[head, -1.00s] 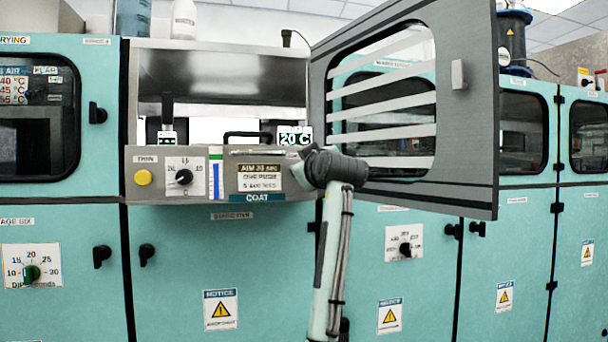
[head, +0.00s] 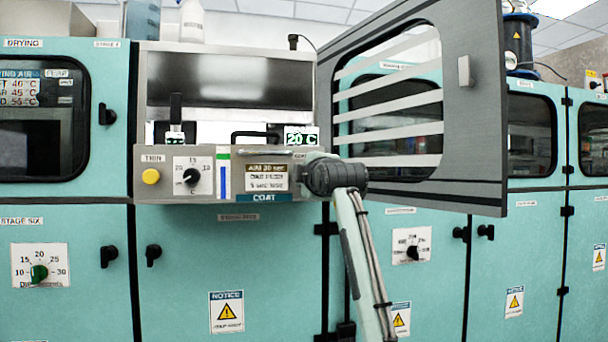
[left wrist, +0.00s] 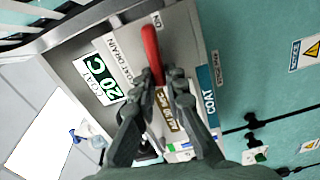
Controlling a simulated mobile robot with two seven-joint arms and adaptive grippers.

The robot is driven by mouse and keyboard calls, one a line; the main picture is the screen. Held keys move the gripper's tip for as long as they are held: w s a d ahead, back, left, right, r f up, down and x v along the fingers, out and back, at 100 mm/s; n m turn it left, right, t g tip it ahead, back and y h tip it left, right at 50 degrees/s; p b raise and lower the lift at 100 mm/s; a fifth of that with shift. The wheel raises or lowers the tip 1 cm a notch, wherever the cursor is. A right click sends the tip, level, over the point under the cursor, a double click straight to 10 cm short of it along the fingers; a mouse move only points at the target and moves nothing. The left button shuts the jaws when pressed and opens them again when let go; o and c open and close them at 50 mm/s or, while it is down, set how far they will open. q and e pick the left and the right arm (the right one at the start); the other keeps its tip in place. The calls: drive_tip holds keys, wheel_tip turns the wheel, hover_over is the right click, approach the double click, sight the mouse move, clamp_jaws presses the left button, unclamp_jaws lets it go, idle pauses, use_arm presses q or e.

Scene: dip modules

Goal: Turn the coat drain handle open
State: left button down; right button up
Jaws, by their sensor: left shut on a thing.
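The red coat drain handle (left wrist: 151,50) shows in the left wrist view, on the grey metal face beside the "COAT DRAIN" label (left wrist: 125,68). My left gripper (left wrist: 164,78) is shut on the handle's near end, with a finger on each side of it. The handle's far end sticks out past the fingertips. In the head view my left wrist is at the right end of the coat station's front panel (head: 215,178), and it hides the handle and fingers there. The blue "COAT" sign (head: 262,198) is just left of it. My right gripper is in neither view.
A grey slatted door (head: 476,130) stands open at the right, just behind and above my left wrist. A dial (head: 191,176) and a yellow button (head: 151,176) are on the panel's left part. Teal cabinets (head: 240,255) fill the area below.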

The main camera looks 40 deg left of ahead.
use_arm(q)
drive_tip(key=shift+f+n, duration=0.25)
drive_tip(key=shift+n, duration=0.55)
drive_tip(key=shift+f, duration=0.1)
drive_tip(key=c, duration=1.6)
unclamp_jaws()
drive_tip(key=shift+o, duration=0.2)
drive_tip(key=v, duration=1.2)
drive_tip(key=shift+d, duration=0.1)
